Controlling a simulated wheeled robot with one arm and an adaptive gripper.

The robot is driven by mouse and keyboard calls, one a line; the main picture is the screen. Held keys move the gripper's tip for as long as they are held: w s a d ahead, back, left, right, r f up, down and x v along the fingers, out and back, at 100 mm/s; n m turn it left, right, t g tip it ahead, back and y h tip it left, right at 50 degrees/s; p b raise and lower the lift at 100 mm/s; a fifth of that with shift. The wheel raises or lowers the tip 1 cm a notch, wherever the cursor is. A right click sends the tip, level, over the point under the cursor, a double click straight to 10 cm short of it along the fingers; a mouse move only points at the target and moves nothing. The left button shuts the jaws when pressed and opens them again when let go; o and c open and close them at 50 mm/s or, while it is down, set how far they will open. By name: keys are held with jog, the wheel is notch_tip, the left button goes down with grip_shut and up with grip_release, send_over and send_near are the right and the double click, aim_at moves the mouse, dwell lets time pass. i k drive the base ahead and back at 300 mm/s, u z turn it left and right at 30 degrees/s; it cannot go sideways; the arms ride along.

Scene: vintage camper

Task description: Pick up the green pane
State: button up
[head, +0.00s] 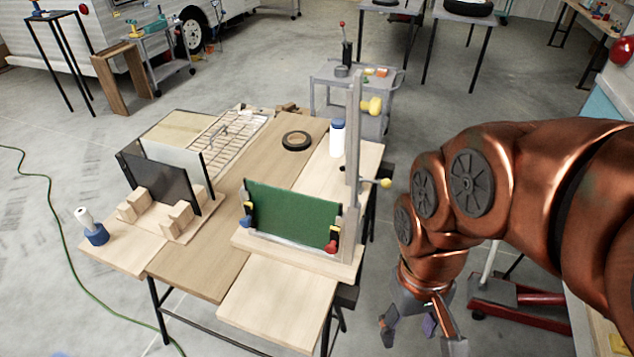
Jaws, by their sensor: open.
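The green pane (292,216) stands upright on a wooden base (290,250) near the front of the work table. Small clamps with red, yellow and blue parts sit at its lower corners: the left clamp (246,216) and the right clamp (333,240). A wooden post (353,150) with yellow knobs rises at its right edge. My gripper (420,334) hangs pointing down at the lower right of the head view, beyond the table's right edge. Its fingers are apart and nothing shows between them. It is to the right of the pane and clear of it.
Dark and grey panels stand in a wooden rack (158,222) at the left. A blue-and-white bottle (92,228), black tape roll (296,141), white bottle (337,138) and wire rack (225,140) are on the table. A bare board (275,305) lies in front. A grey cart (325,78) stands behind.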

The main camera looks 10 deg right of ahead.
aim_at(296, 217)
jog(key=k, duration=1.15)
jog(key=u, duration=0.75)
jog(key=i, duration=0.25)
jog(key=u, duration=1.1)
jog(key=i, duration=1.15)
jog(key=u, duration=0.4)
jog(key=i, duration=1.5)
jog(key=z, duration=1.35)
jog(key=i, duration=0.75)
jog(key=z, duration=0.9)
